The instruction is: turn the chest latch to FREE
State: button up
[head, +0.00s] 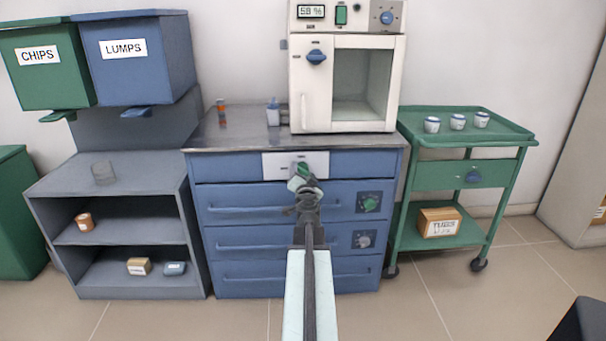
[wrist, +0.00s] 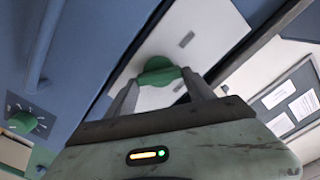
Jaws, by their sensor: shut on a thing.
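The blue chest (head: 235,228) of drawers stands in the middle of the head view. A white plate (head: 275,165) on its top front carries the green latch knob. In the wrist view the green latch knob (wrist: 158,71) sits between my fingertips, in front of the white plate (wrist: 205,35) with small dark marks. My gripper (head: 303,183) is shut on this knob. In the head view my gripper covers most of the latch. The plate's lettering is too small to read, so I cannot tell which mark the latch points at.
Two dials (head: 369,202) sit on the right of the lower drawers. A white furnace (head: 312,90) with a blue knob stands on the chest top. A green trolley (head: 465,140) with several cups stands to the right. A grey shelf (head: 50,190) stands to the left. Floor shows in front.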

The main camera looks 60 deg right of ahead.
jog(key=m, duration=0.5)
jog(key=shift+f, duration=0.15)
jog(key=m, duration=0.5)
jog(key=shift+f, duration=0.1)
jog(key=shift+m, duration=0.3)
jog(key=o, duration=1.4)
